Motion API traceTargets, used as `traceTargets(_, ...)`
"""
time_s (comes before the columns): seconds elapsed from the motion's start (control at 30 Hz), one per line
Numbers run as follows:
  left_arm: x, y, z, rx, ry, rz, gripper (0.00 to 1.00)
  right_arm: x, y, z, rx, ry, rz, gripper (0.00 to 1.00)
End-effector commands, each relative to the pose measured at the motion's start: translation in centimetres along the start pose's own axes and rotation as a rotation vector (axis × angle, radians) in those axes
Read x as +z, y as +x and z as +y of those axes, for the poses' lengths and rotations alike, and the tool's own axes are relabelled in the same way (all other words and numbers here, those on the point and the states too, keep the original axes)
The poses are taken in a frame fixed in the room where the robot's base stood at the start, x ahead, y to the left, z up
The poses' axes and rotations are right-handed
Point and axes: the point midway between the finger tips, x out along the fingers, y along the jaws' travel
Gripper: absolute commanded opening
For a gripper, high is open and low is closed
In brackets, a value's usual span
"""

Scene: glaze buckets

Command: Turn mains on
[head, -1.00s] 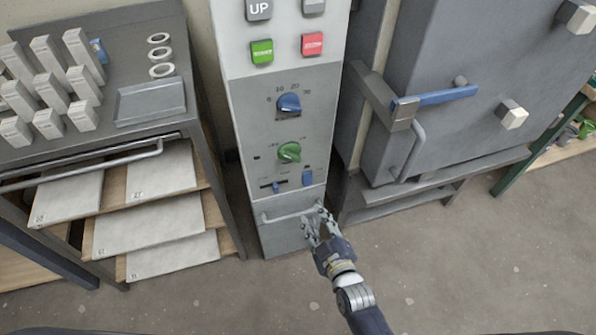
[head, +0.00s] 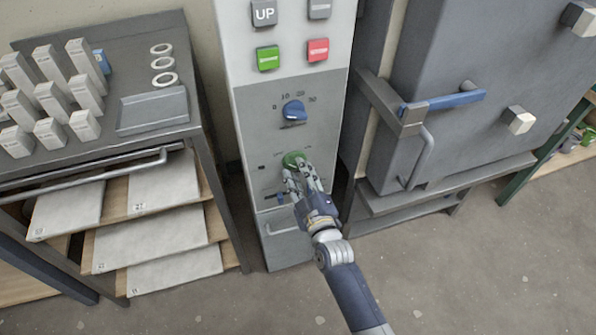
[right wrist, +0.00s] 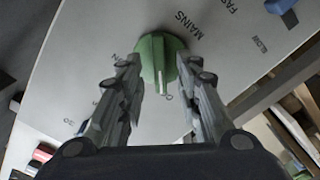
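The mains control is a round green knob (head: 293,159) with a raised grip bar on the grey control column. In the right wrist view the green knob (right wrist: 158,62) sits beside the printed word MAINS. Its white pointer line aims down in that view, towards a partly hidden label. My right gripper (head: 299,172) is at the knob's lower side in the head view. Its two fingers are spread apart, one on each side of the knob in the wrist view. I cannot tell whether they touch it. My left gripper is not in view.
Above the knob are a blue dial (head: 293,112), a green button (head: 268,58) and a red button (head: 317,50). A blue slider (head: 281,197) and a handle (head: 284,228) are below. A grey kiln door (head: 465,140) is right; a shelf cart (head: 160,150) is left.

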Motion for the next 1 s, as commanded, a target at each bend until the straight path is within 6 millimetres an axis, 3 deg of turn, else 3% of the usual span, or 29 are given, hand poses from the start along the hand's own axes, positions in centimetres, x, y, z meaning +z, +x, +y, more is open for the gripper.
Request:
traceTargets(0.43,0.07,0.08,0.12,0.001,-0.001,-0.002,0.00,0.02,1.08,0.00,0.000,0.000,-0.001,0.32)
traceTargets(0.47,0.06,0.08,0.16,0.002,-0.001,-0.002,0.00,0.03,1.07,0.00,0.000,0.000,-0.001,0.29)
traceTargets(0.6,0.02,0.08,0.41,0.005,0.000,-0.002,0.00,0.02,1.06,-0.01,0.000,0.000,-0.001,0.00)
traceTargets(1.0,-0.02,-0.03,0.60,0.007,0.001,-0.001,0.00,0.00,1.05,0.01,-0.001,0.027,-0.001,0.00)
